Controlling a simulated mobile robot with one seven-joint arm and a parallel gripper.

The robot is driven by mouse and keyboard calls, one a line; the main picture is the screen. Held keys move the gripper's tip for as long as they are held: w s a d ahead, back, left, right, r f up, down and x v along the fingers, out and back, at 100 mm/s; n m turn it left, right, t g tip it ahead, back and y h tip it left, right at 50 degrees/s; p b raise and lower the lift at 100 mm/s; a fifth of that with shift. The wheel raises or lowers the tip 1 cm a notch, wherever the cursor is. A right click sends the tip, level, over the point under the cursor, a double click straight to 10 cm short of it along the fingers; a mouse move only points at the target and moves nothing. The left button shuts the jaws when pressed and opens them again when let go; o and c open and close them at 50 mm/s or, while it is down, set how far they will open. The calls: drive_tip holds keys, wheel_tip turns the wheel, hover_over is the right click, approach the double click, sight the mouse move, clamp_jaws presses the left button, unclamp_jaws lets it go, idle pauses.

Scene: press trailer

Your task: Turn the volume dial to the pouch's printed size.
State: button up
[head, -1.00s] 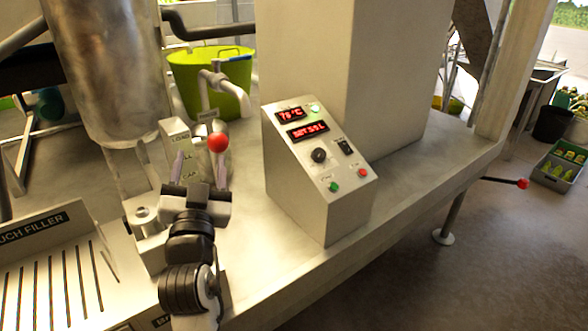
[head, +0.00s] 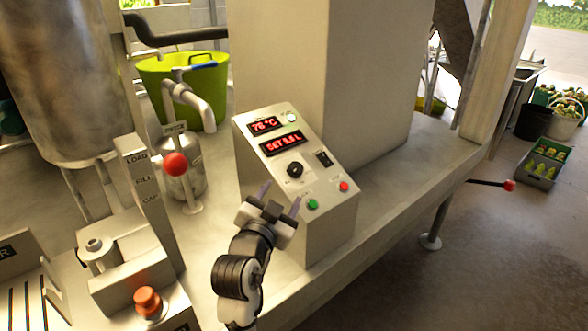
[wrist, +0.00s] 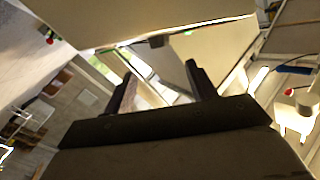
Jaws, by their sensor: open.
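The volume dial (head: 295,169) is a black round knob on the sloped control box (head: 325,222). Above it a red display (head: 282,143) reads "SET" and a litre value too blurred to read surely. An upper display (head: 265,125) shows a temperature. My gripper (head: 280,198) is open and empty, in front of the box's lower left part in the picture, below the dial and apart from it. In the wrist view its two fingers (wrist: 160,88) are spread with nothing between them, and the dial does not show. I see no pouch or printed size.
A green button (head: 313,204), a red button (head: 344,186) and a black switch (head: 323,159) sit near the dial. Left stand a red-balled lever (head: 175,164), a tap (head: 190,103) and the filler post (head: 150,190). The bench right of the box is clear.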

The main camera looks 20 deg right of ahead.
sight(296, 169)
drive_tip(key=p+x, duration=0.2)
drive_tip(key=x, duration=0.8)
drive_tip(key=shift+w, duration=0.1)
drive_tip(key=c, duration=1)
